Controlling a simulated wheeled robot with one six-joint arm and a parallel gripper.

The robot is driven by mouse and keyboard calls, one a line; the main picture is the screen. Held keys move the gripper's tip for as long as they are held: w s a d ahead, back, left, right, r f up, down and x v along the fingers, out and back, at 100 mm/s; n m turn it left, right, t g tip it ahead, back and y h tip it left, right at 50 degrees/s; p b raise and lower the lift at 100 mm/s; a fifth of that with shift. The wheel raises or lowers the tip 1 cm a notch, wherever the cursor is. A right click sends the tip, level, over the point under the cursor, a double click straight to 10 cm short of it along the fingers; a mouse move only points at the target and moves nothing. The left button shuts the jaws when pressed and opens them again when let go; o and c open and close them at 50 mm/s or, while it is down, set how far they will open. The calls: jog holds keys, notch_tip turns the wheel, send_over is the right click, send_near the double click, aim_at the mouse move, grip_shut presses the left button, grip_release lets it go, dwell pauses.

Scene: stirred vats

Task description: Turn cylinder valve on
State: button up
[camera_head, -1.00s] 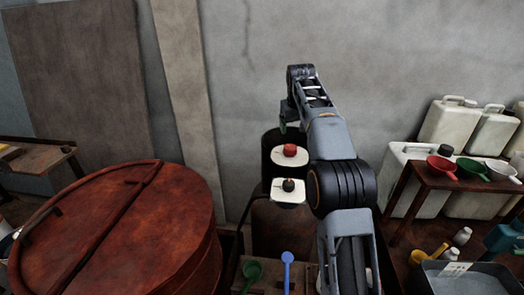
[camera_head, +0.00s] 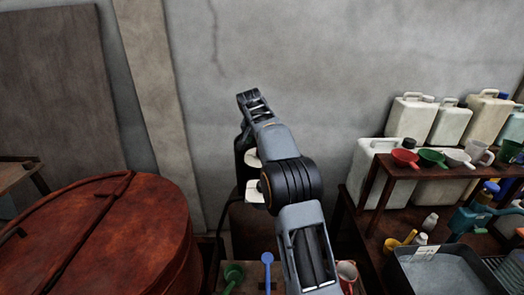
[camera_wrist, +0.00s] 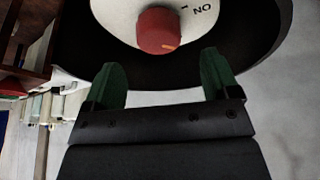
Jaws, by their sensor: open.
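The red valve knob (camera_wrist: 158,30) sits on a white dial plate (camera_wrist: 120,14) with ON lettering, on top of a dark cylinder (camera_wrist: 275,30), in the wrist view. The knob has an orange mark near its lower right edge. The lettering lies to the right of the knob. My gripper (camera_wrist: 163,72) is open, its green fingers apart and pointing toward the cylinder top; nothing is between them. In the picture the knob lies just beyond the gap. In the head view my arm hides the knob, leaving part of the dark cylinder (camera_head: 238,152) and a white plate edge (camera_head: 252,158) visible.
A second white plate (camera_head: 255,194) is nearer, partly behind my arm. A large rusty red vat lid (camera_head: 100,235) stands left. A shelf (camera_head: 395,172) with scoops and jugs, white canisters (camera_head: 405,118) and a grey basin (camera_head: 445,270) are right. A wall stands behind.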

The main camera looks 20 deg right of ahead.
jog(key=shift+p+x, duration=0.35)
jog(key=shift+x, duration=2.75)
jog(key=c, duration=0.9)
jog(key=shift+r+n, duration=0.1)
jog(key=shift+n, duration=0.2)
jog(key=n+t+y, duration=0.1)
jog(key=n, duration=0.3)
jog(key=shift+n+y, duration=0.3)
jog(key=shift+y, duration=0.1)
jog(key=shift+a+n+y+p, duration=0.1)
jog(key=shift+n+y+p, duration=0.8)
jog(key=shift+n, duration=1.7)
